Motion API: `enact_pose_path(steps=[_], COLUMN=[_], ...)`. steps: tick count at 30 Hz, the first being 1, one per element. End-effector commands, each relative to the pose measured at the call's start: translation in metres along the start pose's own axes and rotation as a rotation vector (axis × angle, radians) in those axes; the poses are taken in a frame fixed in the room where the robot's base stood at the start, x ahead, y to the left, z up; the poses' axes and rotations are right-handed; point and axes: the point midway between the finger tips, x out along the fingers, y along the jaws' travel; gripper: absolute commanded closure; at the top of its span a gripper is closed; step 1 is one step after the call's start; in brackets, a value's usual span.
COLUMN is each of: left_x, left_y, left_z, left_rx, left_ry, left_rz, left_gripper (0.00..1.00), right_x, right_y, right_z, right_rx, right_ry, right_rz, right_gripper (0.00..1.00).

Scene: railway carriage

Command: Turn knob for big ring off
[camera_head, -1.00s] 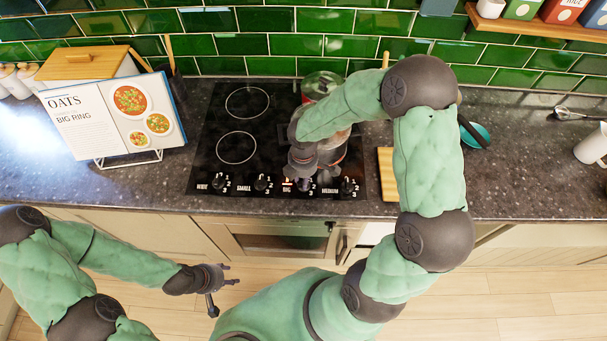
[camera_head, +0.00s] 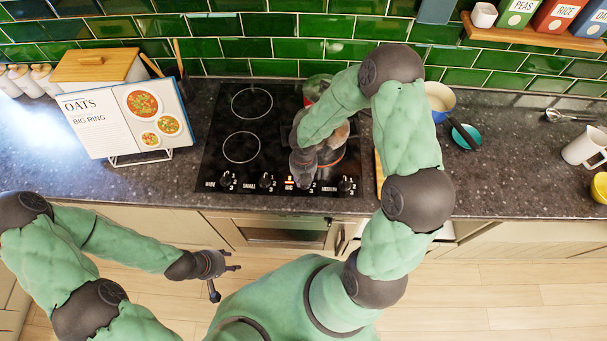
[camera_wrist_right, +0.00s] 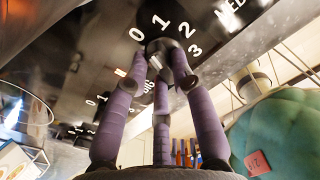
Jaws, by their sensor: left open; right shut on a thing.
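The big ring knob (camera_wrist_right: 158,46) sits at the hob's front edge, beside the label BIG, with 0, 1, 2 and 3 printed around it. My right gripper (camera_head: 303,180) is shut on this knob, its fingers around it in the right wrist view (camera_wrist_right: 160,62). In the head view the gripper mostly hides the knob; its exact setting is unclear. A small red light (camera_head: 290,178) is lit above BIG. The big ring (camera_head: 341,164) glows orange at its edge, partly hidden by my right arm. My left gripper (camera_head: 228,271) is open and empty, in front of the counter.
Other knobs (camera_head: 228,180) line the front of the black hob (camera_head: 213,150). A recipe book (camera_head: 90,138) reading "OATS" and "BIG RING" stands at left. A pot (camera_head: 317,86) is behind my right arm.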

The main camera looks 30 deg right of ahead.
Motion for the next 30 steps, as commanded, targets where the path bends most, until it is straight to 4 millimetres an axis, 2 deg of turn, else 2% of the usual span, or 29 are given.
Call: enact_pose_path(steps=[3, 13, 30], left_x=[-0.011, -0.024, -0.027], left_y=[0.004, 0.008, 0.01], left_z=[0.0, 0.001, 0.001], left_rx=[0.0, 0.0, 0.0], left_ry=[0.0, 0.0, 0.0], left_rz=[0.0, 0.0, 0.0], left_gripper=[0.53, 0.53, 0.53], right_x=[-0.003, -0.002, 0.0], right_y=[0.0, 0.0, 0.0], right_z=[0.0, -0.001, 0.0], right_rx=[-0.094, -0.282, -0.35], right_ry=[0.001, -0.002, -0.003], right_rz=[-0.001, 0.0, 0.001], right_gripper=[1.0, 1.0, 1.0])
